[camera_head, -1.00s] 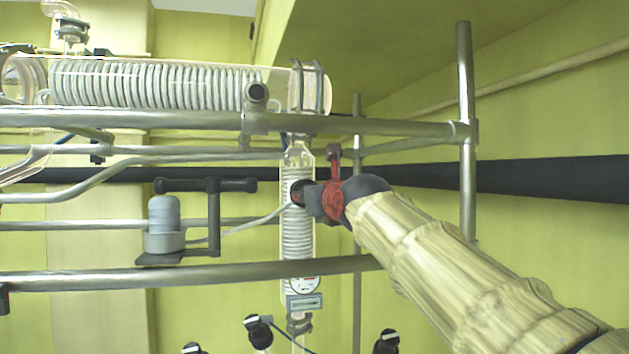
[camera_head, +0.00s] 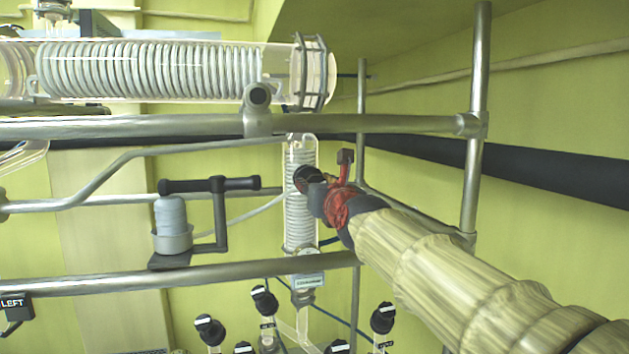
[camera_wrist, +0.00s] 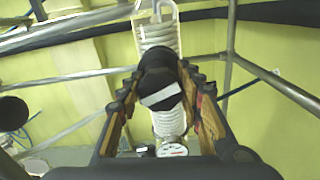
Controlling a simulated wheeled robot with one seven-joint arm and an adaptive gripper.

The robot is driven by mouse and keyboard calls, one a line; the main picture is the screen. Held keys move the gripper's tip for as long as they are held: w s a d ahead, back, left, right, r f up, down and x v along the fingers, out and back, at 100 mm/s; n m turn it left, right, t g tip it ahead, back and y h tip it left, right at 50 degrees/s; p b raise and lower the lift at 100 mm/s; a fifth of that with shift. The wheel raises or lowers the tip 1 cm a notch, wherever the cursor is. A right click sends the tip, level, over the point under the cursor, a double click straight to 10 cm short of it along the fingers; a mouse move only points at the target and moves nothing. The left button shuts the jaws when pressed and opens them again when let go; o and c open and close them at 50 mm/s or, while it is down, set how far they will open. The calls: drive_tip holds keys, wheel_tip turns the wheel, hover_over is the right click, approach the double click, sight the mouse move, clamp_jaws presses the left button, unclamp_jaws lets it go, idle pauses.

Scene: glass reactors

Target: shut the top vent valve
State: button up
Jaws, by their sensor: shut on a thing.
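A black valve knob with a white stripe (camera_wrist: 160,90) sits on the upright glass coil condenser (camera_wrist: 165,122). In the wrist view it lies between the two fingers of my gripper (camera_wrist: 165,78), which is shut on it. The white stripe runs slightly tilted across the knob's face. In the head view the dark knob (camera_head: 306,177) shows at the end of my gripper (camera_head: 313,190), against the condenser (camera_head: 300,222). My gripper partly covers the knob and condenser there.
A horizontal glass coil condenser (camera_head: 165,72) lies above, over a metal rail (camera_head: 370,123). A lower rail (camera_head: 120,278) and upright post (camera_head: 477,130) frame the space. Several black-capped valves (camera_head: 264,300) stand below. A crank-like black handle (camera_head: 222,186) is at left.

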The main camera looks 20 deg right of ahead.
drive_tip(key=shift+f+m, duration=0.5)
drive_tip(key=shift+f, duration=0.1)
drive_tip(key=shift+w, duration=0.1)
drive_tip(key=shift+f+m, duration=0.1)
drive_tip(key=shift+m, duration=1)
drive_tip(key=o, duration=1)
drive_tip(key=shift+s+r, duration=0.2)
drive_tip(key=shift+r, duration=0.15)
drive_tip(key=shift+o, duration=0.9)
drive_tip(key=shift+s+r, duration=0.2)
drive_tip(key=shift+s, duration=0.1)
drive_tip(key=shift+w, duration=0.15)
